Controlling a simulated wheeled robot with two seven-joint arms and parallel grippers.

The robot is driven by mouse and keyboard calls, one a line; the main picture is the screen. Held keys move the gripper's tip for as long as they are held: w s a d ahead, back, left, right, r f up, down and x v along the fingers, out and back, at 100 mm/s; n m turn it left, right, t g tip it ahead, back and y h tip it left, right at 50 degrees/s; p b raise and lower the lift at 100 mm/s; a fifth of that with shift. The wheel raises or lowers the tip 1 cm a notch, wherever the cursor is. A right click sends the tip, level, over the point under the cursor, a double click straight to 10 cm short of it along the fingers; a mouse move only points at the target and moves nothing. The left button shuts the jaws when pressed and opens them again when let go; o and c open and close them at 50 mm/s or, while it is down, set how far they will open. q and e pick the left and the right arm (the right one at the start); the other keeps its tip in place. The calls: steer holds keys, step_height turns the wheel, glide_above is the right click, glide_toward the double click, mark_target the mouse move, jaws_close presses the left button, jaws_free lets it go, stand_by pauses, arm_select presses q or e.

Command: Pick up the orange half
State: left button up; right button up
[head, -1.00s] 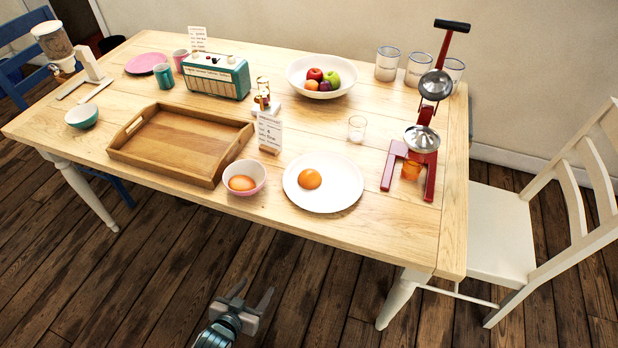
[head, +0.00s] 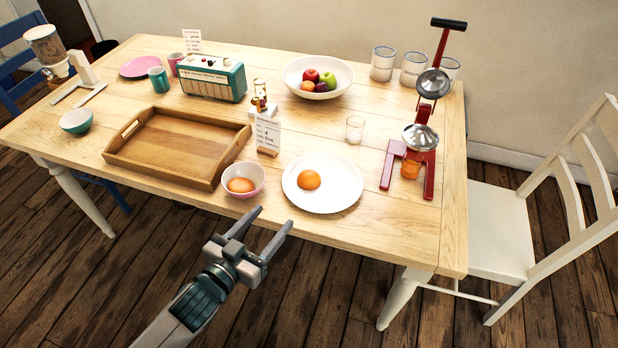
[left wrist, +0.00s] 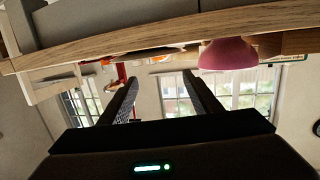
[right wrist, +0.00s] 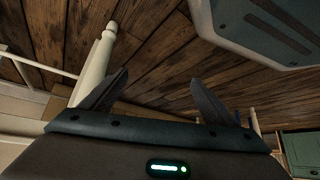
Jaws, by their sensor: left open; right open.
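An orange half (head: 309,180) lies on the white plate (head: 340,202) near the table's front edge. Another orange piece (head: 241,185) sits in the pink bowl (head: 261,174) just left of the plate. My left gripper (head: 274,217) is open and empty in front of the table edge, with its fingers pointing toward the bowl and plate. My right gripper (right wrist: 158,78) is open and empty in the right wrist view, near floorboards, and is outside the head view.
A wooden tray (head: 150,165) lies left of the bowl. A small card (head: 267,135) stands behind the plate. A red juicer (head: 425,150) stands to the right, with a small glass (head: 354,130) between. A fruit bowl (head: 300,90) is farther back. A white chair (head: 500,235) is at right.

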arm_select(q)
glide_toward(305, 181)
steer(key=p+x, duration=0.1)
steer(key=x, duration=0.2)
steer(key=shift+w, duration=0.15)
steer(key=shift+w+d+f, duration=0.15)
steer(key=shift+w+d, duration=0.1)
steer(key=shift+w, duration=0.25)
steer(key=shift+w+d, duration=0.2)
steer(key=shift+w, duration=0.15)
steer(key=x, duration=0.4)
steer(key=shift+d+p, duration=0.1)
steer(key=shift+p, duration=0.25)
steer(key=shift+w+d+f, duration=0.15)
steer(key=shift+w, duration=0.3)
arm_select(e)
steer(key=s, duration=0.1)
steer(key=s+f, duration=0.1)
steer(key=s, duration=0.1)
steer(key=shift+s+d+f+g, duration=0.2)
steer(key=shift+s+d+g, duration=0.1)
steer(key=shift+d+g, duration=0.1)
steer(key=shift+w+a+r, duration=0.1)
